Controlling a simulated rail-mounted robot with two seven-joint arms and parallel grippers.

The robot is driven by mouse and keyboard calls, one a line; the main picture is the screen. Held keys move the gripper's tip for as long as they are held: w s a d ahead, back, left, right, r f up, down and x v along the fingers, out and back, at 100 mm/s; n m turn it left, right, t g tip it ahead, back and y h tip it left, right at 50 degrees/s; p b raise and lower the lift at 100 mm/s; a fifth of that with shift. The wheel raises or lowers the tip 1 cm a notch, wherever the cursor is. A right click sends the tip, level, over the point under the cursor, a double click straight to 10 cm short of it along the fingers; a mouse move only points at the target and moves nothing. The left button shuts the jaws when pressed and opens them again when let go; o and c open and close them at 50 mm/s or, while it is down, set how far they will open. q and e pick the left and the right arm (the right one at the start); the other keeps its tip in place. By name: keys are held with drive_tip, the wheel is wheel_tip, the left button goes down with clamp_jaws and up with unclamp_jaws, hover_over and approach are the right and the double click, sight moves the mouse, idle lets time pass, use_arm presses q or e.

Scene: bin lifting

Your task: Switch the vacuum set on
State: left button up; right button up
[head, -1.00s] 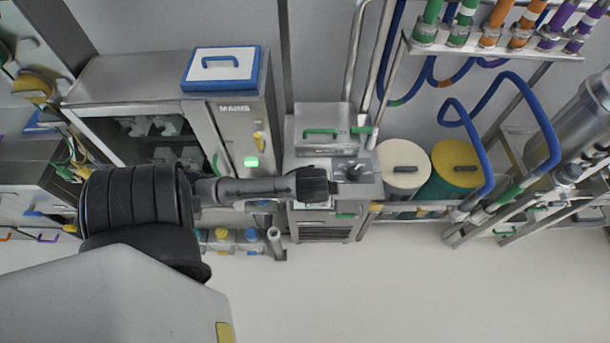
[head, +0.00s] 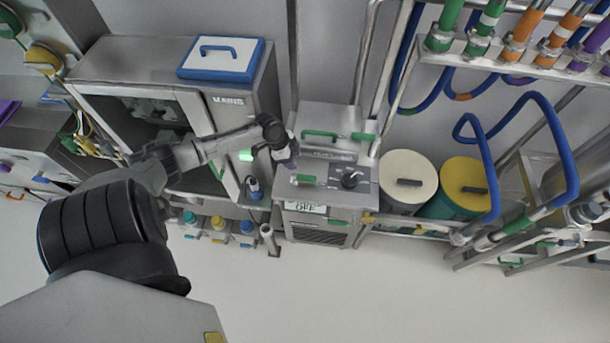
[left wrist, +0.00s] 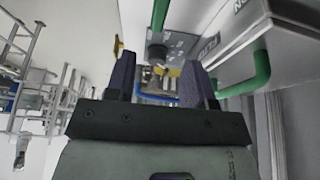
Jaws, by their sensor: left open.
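A steel unit (head: 356,212) with a black rotary knob (head: 350,178) on its sloped panel stands at the middle of the head view. It looks like the vacuum set. A white label (head: 305,207) with dark letters, too small to read surely, is on its front. My left gripper (head: 290,162) is at the unit's upper left, left of the knob and apart from it. In the left wrist view my left gripper (left wrist: 157,82) has its two dark fingers spread and nothing between them. The knob (left wrist: 157,52) shows just beyond them. My right gripper is out of view.
Green handles (head: 320,134) stick out from the unit. A MAINS cabinet (head: 238,110) stands left. A cream-lidded drum (head: 408,172) and a yellow-lidded drum (head: 463,200) stand right, near blue hoses (head: 560,150). The floor in front is clear.

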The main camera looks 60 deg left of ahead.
sight(306, 177)
use_arm(q)
drive_tip(key=x, duration=1.1)
drive_tip(key=shift+w+d+f, duration=0.1)
drive_tip(key=shift+f, duration=0.3)
clamp_jaws()
